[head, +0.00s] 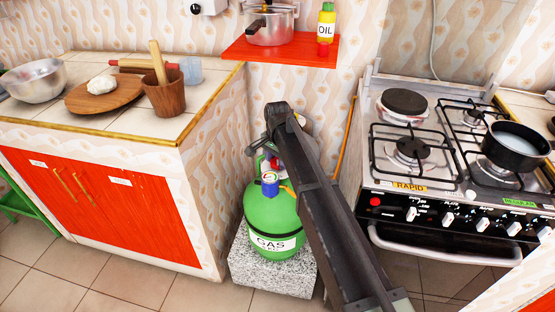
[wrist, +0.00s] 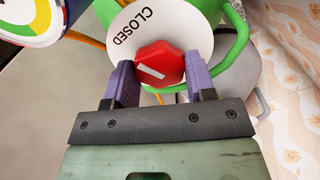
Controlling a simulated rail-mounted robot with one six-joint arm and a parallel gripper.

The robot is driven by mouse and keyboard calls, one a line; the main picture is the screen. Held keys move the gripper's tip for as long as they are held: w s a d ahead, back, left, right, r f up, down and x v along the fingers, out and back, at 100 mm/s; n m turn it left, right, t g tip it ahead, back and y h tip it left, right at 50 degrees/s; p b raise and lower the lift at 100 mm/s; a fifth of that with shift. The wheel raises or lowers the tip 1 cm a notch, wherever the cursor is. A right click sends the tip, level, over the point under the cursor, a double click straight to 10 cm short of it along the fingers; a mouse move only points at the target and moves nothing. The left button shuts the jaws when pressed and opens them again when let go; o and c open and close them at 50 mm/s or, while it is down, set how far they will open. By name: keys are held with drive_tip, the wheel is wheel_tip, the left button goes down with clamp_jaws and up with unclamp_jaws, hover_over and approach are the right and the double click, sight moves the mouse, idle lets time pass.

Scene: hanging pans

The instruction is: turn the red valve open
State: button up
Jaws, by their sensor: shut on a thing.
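The red valve (wrist: 159,64) is a faceted knob with a white pointer mark, seen in the wrist view on a white dial (wrist: 187,22) that reads CLOSED. My gripper (wrist: 160,85) is shut on the red valve, with one purple finger on each side. In the head view the green gas bottle (head: 272,221) stands upright on a speckled block, labelled GAS. My arm (head: 330,210) reaches over it from the lower right and hides the valve there. The dial's other words are hidden or out of the picture.
A round gauge (wrist: 32,18) sits at the wrist view's upper left. An orange hose (head: 346,135) rises beside the bottle. The stove (head: 450,160) stands to the right, the tiled counter (head: 190,95) to the left. A red shelf (head: 282,50) hangs above.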

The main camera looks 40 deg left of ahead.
drive_tip(key=n, duration=0.5)
drive_tip(key=shift+n, duration=0.3)
drive_tip(key=n, duration=1)
drive_tip(key=shift+n, duration=2.7)
drive_tip(key=o, duration=0.9)
